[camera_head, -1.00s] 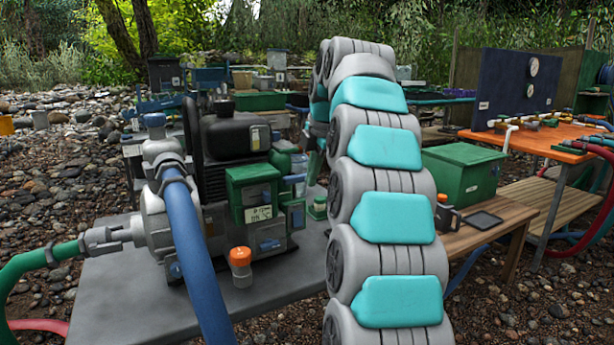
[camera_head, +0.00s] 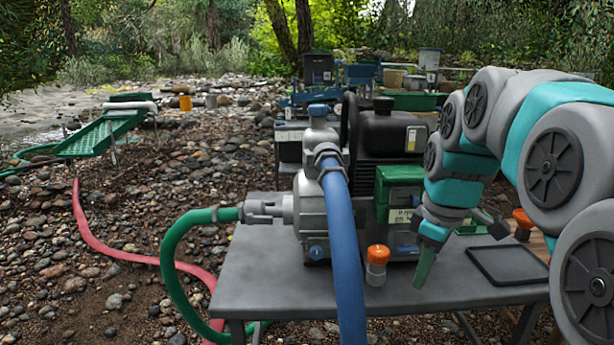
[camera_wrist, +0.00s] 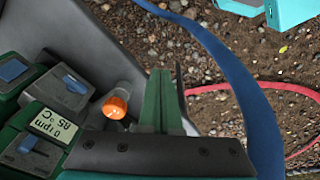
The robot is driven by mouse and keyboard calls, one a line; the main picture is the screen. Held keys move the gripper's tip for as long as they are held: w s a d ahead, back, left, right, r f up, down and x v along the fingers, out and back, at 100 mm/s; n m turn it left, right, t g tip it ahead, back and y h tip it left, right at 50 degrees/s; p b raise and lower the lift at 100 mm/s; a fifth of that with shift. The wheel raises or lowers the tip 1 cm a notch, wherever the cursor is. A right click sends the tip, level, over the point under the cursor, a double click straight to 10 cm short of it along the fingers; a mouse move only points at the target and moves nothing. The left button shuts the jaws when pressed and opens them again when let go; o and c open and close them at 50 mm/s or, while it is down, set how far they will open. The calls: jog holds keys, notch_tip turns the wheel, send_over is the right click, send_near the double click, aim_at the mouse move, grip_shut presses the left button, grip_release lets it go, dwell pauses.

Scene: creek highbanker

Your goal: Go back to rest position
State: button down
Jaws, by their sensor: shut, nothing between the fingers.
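My gripper (camera_head: 424,268) hangs at the end of my grey and teal arm, on the right of the head view. Its green fingers point down over the grey table (camera_head: 262,275), in front of the pump engine's green box. In the wrist view the fingers (camera_wrist: 161,98) are together with nothing between them. The orange-capped jar (camera_head: 377,265) stands on the table to the left of the fingers, apart from them. It also shows in the wrist view (camera_wrist: 117,103), just left of the fingers.
The pump (camera_head: 313,190) with its black engine (camera_head: 393,133) stands on the table. A blue hose (camera_head: 343,240) crosses the front edge, and a green hose (camera_head: 170,265) runs left. A black tray (camera_head: 507,262) lies at right. A green sluice (camera_head: 103,133) stands far left on stony ground.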

jog(key=s+a+f+m+g, duration=0.1)
jog(key=s+f+m, duration=0.4)
jog(key=s, duration=0.8)
jog(key=s+a+f+m+g, duration=0.2)
jog(key=s+a+f+m, duration=0.2)
jog(key=s+f, duration=0.7)
jog(key=shift+s+m+h, duration=0.4)
jog(key=shift+s+m, duration=0.1)
jog(key=shift+s, duration=0.65)
